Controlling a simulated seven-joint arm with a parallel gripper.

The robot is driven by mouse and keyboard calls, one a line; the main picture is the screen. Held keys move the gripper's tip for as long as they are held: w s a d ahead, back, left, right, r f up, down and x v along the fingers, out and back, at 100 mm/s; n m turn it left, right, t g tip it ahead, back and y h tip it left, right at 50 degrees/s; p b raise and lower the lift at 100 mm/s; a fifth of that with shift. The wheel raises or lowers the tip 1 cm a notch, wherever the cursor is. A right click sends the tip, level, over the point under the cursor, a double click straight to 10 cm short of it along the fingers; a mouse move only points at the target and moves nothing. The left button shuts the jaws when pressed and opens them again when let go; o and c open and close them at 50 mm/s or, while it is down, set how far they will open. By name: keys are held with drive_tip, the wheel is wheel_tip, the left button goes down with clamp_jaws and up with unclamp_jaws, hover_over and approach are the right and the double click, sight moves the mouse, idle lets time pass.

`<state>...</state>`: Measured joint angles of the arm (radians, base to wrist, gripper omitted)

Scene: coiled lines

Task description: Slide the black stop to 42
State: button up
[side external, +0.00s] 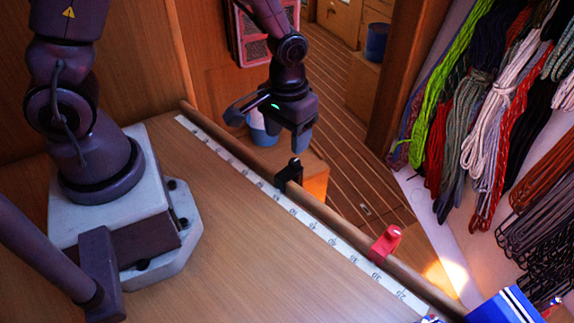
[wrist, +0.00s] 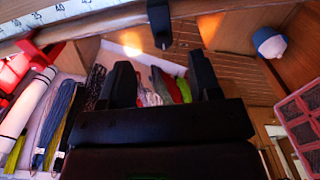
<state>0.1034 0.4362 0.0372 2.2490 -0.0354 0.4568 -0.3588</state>
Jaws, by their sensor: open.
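The black stop (side external: 290,172) sits on the wooden rail (side external: 340,217), roughly midway along it in the side external view. It also shows at the top centre of the wrist view (wrist: 159,22). A white scale (side external: 262,184) with numbers runs along the rail; the figures beside the black stop are too small to read. My gripper (side external: 300,143) hangs just above the black stop, apart from it. In the wrist view its two fingers (wrist: 163,80) stand wide apart with nothing between them, and the stop shows beyond their gap.
A red stop (side external: 385,243) sits on the rail towards the lower right. A blue box (side external: 505,304) stands at the lower right corner. Coiled ropes (side external: 490,120) hang at the right. The wooden bench top (side external: 260,250) beside the scale is clear.

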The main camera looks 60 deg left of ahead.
sight(287, 173)
wheel_tip(287, 173, down, 9)
idle(0.3)
